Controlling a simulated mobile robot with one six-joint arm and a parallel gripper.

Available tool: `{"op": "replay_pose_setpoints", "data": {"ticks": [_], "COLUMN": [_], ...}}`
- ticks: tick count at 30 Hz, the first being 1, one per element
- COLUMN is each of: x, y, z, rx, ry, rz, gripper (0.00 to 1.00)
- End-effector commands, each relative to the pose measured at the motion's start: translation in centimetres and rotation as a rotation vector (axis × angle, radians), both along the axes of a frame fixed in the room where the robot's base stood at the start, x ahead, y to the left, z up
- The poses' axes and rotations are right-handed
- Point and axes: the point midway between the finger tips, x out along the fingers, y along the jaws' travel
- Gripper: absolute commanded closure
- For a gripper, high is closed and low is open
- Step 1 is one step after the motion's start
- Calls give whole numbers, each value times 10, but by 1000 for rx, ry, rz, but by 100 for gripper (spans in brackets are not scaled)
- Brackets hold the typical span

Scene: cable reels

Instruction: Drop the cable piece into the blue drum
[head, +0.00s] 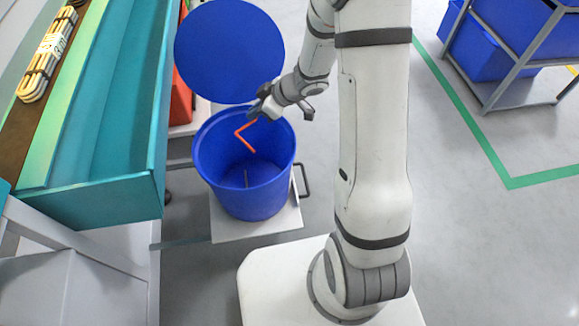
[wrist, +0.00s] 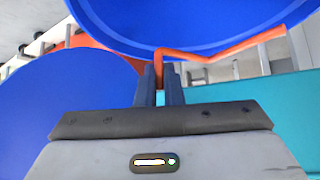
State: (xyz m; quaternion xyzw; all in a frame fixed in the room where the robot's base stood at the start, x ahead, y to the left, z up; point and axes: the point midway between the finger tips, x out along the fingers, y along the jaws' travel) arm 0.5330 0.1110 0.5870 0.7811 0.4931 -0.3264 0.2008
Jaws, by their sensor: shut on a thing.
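The cable piece (head: 240,135) is orange and bent at an angle. My gripper (head: 257,115) is shut on one end of it, above the far rim of the blue drum (head: 247,205). In the head view the cable piece hangs over the drum's open mouth. The wrist view shows the cable piece (wrist: 215,58) held between the fingers (wrist: 160,82), its bent part reaching right across the blue drum (wrist: 190,30). A grey upright thing shows inside the drum near its bottom.
A round blue lid (head: 230,50) stands behind the drum. A teal trough bench (head: 110,120) with a coiled cable (head: 45,55) is at left. The drum stands on a white platform (head: 265,228) with a dark handle. A rack with blue bins (head: 490,45) is at far right; the floor before it is clear.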

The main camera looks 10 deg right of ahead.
Motion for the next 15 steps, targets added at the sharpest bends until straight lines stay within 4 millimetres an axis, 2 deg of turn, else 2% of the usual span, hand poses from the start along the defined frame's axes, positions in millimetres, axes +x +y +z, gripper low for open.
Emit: {"op": "replay_pose_setpoints", "data": {"ticks": [1, 7, 15], "x": [0, 0, 0], "y": [0, 0, 0], "z": [-12, -32, -44], "rx": [1, 0, 0], "ry": [-1, -2, -2], "rz": [-1, 1, 0], "gripper": [100, 100, 100]}}
